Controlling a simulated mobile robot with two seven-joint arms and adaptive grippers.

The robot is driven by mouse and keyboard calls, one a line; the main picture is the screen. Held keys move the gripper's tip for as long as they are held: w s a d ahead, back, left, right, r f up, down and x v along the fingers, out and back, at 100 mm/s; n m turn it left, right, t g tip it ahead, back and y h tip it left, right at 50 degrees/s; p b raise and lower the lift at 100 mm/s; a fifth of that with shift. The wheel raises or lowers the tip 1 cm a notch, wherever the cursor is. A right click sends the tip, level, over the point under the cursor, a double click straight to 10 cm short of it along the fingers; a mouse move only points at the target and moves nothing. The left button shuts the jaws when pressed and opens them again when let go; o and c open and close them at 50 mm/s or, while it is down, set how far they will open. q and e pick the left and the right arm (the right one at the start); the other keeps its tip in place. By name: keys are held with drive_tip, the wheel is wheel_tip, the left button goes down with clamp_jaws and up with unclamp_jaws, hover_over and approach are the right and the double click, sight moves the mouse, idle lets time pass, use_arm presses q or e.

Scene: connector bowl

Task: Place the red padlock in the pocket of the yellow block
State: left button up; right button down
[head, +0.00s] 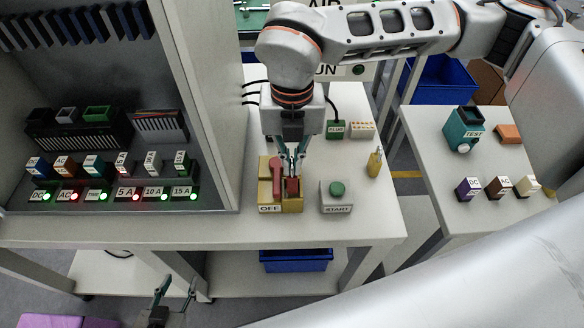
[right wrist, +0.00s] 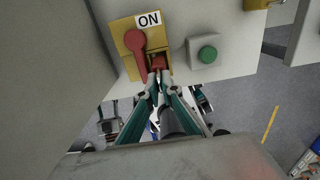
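The yellow block (head: 293,206) stands on the white table, with an OFF label on its near side. A red lever (head: 276,178) lies along its left part and points toward OFF. The red padlock (head: 292,187) is at the pocket on the block's right part; it also shows in the right wrist view (right wrist: 159,62). How deep it sits is not clear. My right gripper (head: 292,170) points down over the pocket, its fingers closed in on the padlock's top. My left gripper (head: 174,290) is open and empty, low in front of the table.
A START box with a green button (head: 337,188) stands close right of the block. The cabinet wall (head: 205,90) rises at the left. A side table (head: 490,200) holds a teal TEST device (head: 463,130).

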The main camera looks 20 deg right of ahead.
sight(292, 172)
drive_tip(key=shift+f, duration=1.35)
drive_tip(key=shift+f, duration=0.1)
drive_tip(key=shift+f, duration=0.1)
drive_tip(key=c, duration=2.2)
unclamp_jaws()
drive_tip(key=shift+c, duration=0.2)
wheel_tip(292, 172, up, 12)
drive_tip(key=shift+r+b, duration=0.25)
drive_tip(key=shift+b, duration=0.15)
